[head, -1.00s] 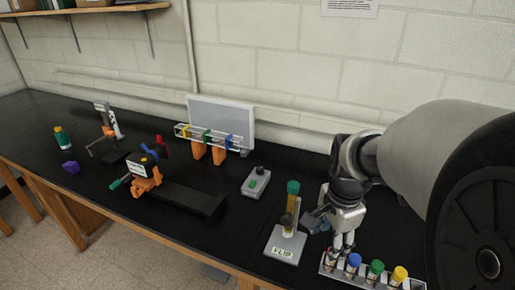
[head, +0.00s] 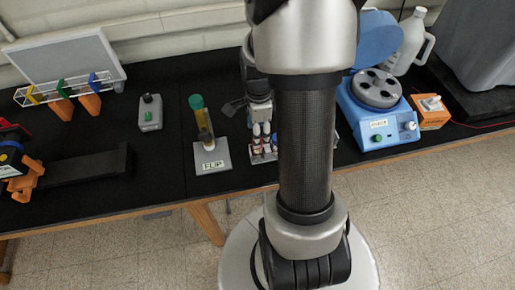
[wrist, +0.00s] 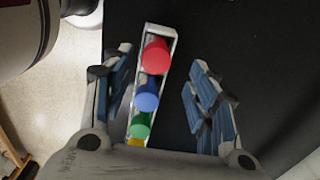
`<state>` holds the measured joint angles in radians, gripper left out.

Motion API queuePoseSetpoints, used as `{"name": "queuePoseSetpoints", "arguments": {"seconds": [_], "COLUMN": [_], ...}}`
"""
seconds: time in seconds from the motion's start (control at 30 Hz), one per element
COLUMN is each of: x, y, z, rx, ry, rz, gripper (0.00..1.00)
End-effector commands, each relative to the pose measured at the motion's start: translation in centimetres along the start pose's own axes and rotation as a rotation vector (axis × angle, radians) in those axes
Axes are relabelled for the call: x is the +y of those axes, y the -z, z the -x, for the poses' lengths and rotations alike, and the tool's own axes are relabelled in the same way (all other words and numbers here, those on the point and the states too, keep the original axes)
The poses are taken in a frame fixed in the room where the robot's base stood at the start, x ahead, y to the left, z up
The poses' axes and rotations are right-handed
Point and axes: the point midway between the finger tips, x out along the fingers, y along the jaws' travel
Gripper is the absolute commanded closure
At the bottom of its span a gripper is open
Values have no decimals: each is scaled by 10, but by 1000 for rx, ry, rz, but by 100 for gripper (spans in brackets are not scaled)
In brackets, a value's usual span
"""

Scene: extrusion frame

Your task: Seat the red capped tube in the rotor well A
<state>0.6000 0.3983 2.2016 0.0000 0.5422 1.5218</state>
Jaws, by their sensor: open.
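The red capped tube (wrist: 155,55) stands at the far end of a narrow white rack (wrist: 169,34) in the wrist view. Blue (wrist: 146,95), green (wrist: 140,124) and yellow (wrist: 135,142) caps follow it in a row. My gripper (wrist: 160,62) is open, with its fingers either side of the row and clear of the red cap. In the head view, my gripper (head: 261,112) is above the rack (head: 258,158), partly hidden by my arm. The blue centrifuge (head: 375,125) has its lid up and its grey rotor (head: 377,88) shows several dark wells. I cannot read which well is A.
A FLIP stand (head: 212,158) with a green-capped tube (head: 201,118) is just left of the rack. An orange box (head: 429,117) and white jug (head: 408,45) are beside the centrifuge. A grey device (head: 150,113) stands further left. Black bench is free between it and the FLIP stand.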

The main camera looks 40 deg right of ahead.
Motion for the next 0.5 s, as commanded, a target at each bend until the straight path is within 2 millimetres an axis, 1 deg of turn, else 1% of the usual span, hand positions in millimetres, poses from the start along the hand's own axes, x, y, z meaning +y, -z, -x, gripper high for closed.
{"name": "queuePoseSetpoints", "arguments": {"seconds": [0.17,0.3,0.4,0.5], "x": [2,7,7,6], "y": [-1,-3,-3,-3], "z": [-13,-35,-48,-55], "rx": [0,0,0,0], "ry": [-2,-4,-2,-1], "rz": [1,2,1,1], "gripper": [47,47,47,47]}}
